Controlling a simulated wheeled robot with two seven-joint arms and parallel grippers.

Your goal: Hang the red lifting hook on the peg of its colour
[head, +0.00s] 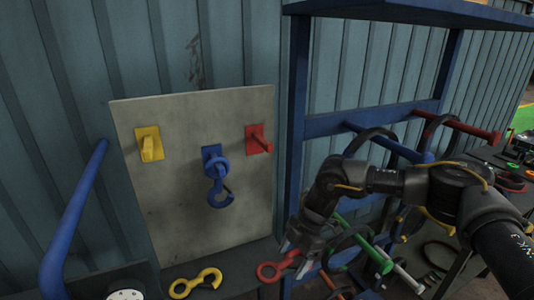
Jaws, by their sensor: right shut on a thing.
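The red lifting hook (268,272) is at the bottom centre, low in front of the board's lower right corner. My right gripper (290,249) reaches down from the right and is shut on it; the fingertips partly cover the hook. The red peg (259,139) sticks out from a red plate at the board's upper right, and it is bare. The hook is well below the peg. My left gripper is not in view.
A grey board (180,220) stands against the blue wall. Its yellow peg (149,146) is bare; a blue hook (219,192) hangs on the blue peg (213,158). A yellow hook (196,283) lies below. A blue rack (298,120) with coloured bars stands close at right.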

